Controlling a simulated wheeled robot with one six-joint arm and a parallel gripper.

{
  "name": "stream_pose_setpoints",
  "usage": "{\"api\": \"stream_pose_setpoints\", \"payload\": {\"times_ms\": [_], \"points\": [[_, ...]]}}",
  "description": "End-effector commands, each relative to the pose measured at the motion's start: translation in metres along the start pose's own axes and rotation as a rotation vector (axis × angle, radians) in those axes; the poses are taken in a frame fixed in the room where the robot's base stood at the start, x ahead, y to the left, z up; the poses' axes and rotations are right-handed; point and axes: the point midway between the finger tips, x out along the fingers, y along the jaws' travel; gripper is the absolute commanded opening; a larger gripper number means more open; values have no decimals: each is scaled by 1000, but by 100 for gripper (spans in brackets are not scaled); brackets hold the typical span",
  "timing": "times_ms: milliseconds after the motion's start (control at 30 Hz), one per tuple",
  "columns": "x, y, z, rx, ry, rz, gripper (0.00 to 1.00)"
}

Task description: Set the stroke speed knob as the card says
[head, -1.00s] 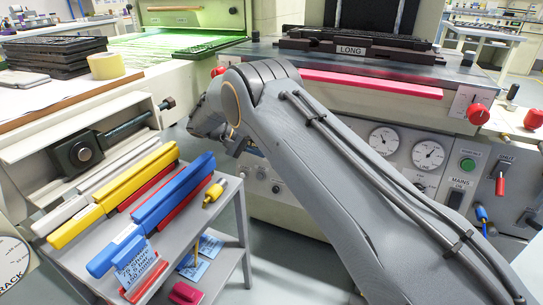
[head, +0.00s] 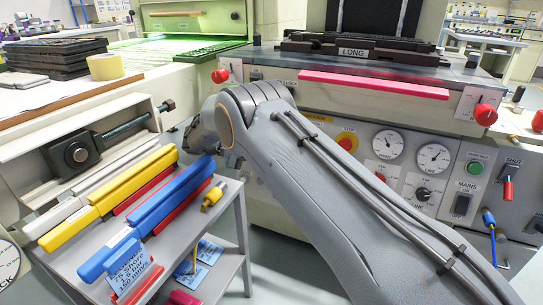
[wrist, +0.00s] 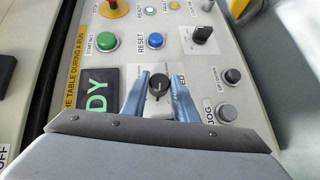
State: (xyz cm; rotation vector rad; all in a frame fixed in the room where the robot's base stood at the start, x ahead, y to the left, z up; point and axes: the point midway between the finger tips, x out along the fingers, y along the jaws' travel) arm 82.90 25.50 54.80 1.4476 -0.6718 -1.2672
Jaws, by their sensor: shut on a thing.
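The stroke speed knob (wrist: 158,86) is a small black round knob with a pale pointer mark, on a light panel in the wrist view. Its label is mostly covered; only "ED" shows. My gripper (wrist: 159,88) has its two blue fingers on either side of the knob, shut on it. The head view hides the fingers and this knob behind my arm. The blue card (head: 128,268) stands at the front of the cart in the head view. Its small slanted text seems to read 75 Shore, 1.5 bar and 150 mm/s.
Near the knob are a green START button (wrist: 107,41), a blue RESET button (wrist: 155,41), a black selector (wrist: 203,34), a grey JOG button (wrist: 227,112) and a green-lettered display (wrist: 97,92). The cart (head: 240,235) with blue and yellow squeegees stands left of my arm.

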Motion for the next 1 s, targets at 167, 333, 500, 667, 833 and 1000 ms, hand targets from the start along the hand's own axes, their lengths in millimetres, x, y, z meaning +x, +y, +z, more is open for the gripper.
{"api": "stream_pose_setpoints", "payload": {"times_ms": [167,333,500,667,833,1000], "points": [[-1,0,0,0,3,-1,45],[0,0,0,0,1,-1,45],[-1,4,0,2,1,-1,45],[-10,25,3,2,2,-1,45],[-23,58,6,6,2,2,64],[-32,85,9,9,2,3,45]]}}
